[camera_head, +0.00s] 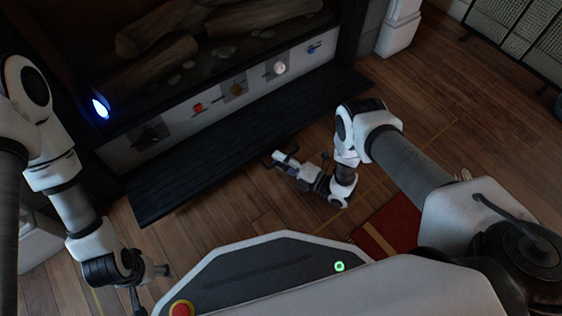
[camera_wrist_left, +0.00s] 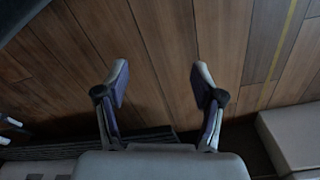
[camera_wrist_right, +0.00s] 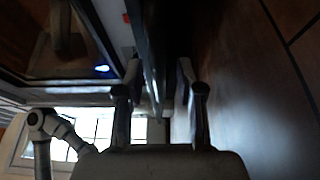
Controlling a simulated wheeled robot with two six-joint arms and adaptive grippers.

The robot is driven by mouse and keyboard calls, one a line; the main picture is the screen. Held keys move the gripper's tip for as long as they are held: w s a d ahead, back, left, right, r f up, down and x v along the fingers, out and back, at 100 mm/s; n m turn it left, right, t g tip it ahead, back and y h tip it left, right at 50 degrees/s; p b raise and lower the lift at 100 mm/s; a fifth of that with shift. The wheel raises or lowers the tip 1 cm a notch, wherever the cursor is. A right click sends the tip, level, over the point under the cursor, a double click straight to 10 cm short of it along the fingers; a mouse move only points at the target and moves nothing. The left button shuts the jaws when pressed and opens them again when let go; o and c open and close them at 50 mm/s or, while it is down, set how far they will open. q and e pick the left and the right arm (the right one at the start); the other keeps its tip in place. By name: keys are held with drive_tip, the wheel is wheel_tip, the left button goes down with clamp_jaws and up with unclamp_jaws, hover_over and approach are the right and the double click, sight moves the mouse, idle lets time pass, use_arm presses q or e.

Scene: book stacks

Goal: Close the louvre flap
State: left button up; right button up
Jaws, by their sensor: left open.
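The louvre flap (camera_head: 240,137) is a long black slatted panel. In the head view it is folded down and out below the white control strip of the fireplace. My right gripper (camera_head: 277,159) is at the flap's front edge, near its middle. In the right wrist view its fingers (camera_wrist_right: 158,80) are apart, with a dark panel edge running ahead between them; I cannot tell whether they touch it. My left gripper (camera_head: 152,285) is at the lower left over the floor, away from the flap. The left wrist view shows its fingers (camera_wrist_left: 160,78) wide apart and empty.
The control strip (camera_head: 205,105) carries red, yellow, white and blue controls. Logs (camera_head: 160,50) lie in the fireplace above it. A white pillar foot (camera_head: 398,30) stands at the right. A red rug (camera_head: 396,228) lies near my base. The wooden floor before the flap is mostly clear.

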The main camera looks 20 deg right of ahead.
clamp_jaws()
